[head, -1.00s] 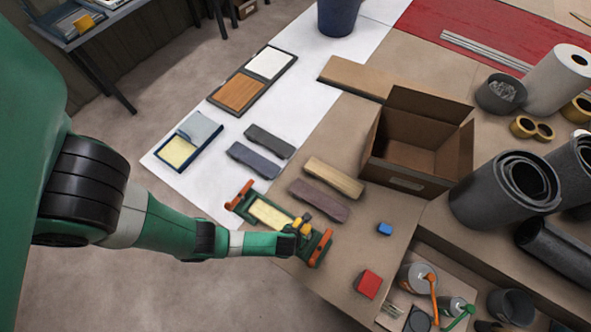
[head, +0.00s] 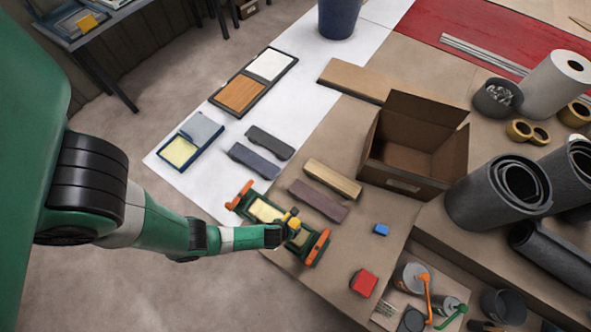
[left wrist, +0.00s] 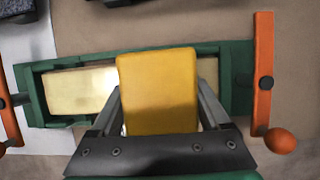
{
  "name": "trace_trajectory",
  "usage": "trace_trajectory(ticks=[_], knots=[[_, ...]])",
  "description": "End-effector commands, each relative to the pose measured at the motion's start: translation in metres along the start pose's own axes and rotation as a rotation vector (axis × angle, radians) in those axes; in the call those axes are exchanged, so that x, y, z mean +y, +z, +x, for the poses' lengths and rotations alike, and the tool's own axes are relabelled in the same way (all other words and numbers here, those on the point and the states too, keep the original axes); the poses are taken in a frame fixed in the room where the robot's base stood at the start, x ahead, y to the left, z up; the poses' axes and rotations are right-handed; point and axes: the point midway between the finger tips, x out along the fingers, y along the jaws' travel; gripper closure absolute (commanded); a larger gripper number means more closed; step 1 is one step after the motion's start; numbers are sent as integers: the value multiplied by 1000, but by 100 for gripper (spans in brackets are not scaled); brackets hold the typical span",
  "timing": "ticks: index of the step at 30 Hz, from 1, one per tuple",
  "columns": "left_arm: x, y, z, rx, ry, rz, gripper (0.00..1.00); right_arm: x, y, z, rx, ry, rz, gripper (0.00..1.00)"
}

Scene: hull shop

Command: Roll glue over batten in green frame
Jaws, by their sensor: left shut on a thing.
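The green frame (head: 305,252) lies on the table near its front left edge, with an orange clamp handle at each end. The pale batten (head: 265,210) lies inside it; in the left wrist view the batten (left wrist: 75,92) looks cream and shiny on its left stretch. My left gripper (head: 285,228) is over the right half of the frame, shut on a yellow roller handle (left wrist: 158,92). The roller's lower end and the batten beneath it are hidden, so I cannot tell whether it touches. My right gripper is not in view.
Loose battens (head: 332,178) lie just beyond the frame. A blue tray (head: 182,152) with a yellow pad is at the left. A cardboard box (head: 405,184), a red block (head: 364,282) and a small blue block (head: 381,229) are to the right.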

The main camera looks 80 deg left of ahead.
Motion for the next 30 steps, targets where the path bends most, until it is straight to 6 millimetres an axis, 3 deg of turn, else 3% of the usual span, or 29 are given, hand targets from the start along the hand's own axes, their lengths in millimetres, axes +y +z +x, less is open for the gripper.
trace_trajectory(ticks=[8,18,30], knots=[[6,1,0,-2,-1,0,100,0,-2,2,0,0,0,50],[-19,1,3,-3,-1,3,100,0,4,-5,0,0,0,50],[-32,1,3,-2,-2,3,100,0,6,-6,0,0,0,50]])
